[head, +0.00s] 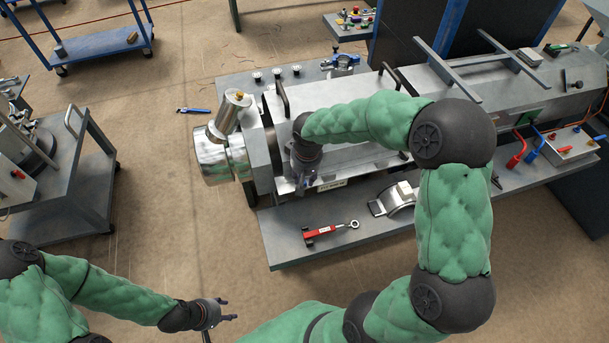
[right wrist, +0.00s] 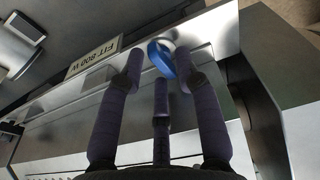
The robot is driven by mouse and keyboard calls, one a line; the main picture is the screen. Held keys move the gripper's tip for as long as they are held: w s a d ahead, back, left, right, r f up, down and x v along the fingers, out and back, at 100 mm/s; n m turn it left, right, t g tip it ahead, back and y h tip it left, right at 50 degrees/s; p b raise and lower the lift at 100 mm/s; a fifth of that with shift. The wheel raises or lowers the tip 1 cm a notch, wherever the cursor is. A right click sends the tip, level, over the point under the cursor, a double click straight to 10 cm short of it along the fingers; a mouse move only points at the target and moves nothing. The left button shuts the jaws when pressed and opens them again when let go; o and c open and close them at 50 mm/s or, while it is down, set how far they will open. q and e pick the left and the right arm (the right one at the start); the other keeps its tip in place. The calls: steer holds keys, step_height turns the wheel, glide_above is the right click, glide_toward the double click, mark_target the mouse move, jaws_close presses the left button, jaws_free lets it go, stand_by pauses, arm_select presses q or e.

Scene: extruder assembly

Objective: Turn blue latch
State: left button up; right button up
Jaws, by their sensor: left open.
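A blue ring-shaped piece that looks like the blue latch (right wrist: 162,58) sits at the edge of the grey machine housing in the right wrist view. My right gripper (right wrist: 158,62) has its fingers spread, with the blue piece between the tips of the two outer fingers. I cannot tell whether they touch it. In the head view my right gripper (head: 304,186) points down at the front of the housing and mostly hides this piece. My left gripper (head: 226,312) is open and empty, low in the picture, away from the machine.
A red tool (head: 330,232) and a metal bracket (head: 392,200) lie on the front shelf (head: 300,252). A blue clamp (head: 341,63) stands behind the housing. Red and blue connectors (head: 516,150) are at the right.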

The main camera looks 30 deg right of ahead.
steer(key=shift+r+p, duration=2.15)
steer(key=shift+r, duration=0.9)
step_height(320, 180, up, 12)
steer(key=s, duration=0.1)
steer(key=shift+s+a, duration=0.15)
steer(key=shift+s, duration=0.2)
steer(key=shift+f, duration=0.15)
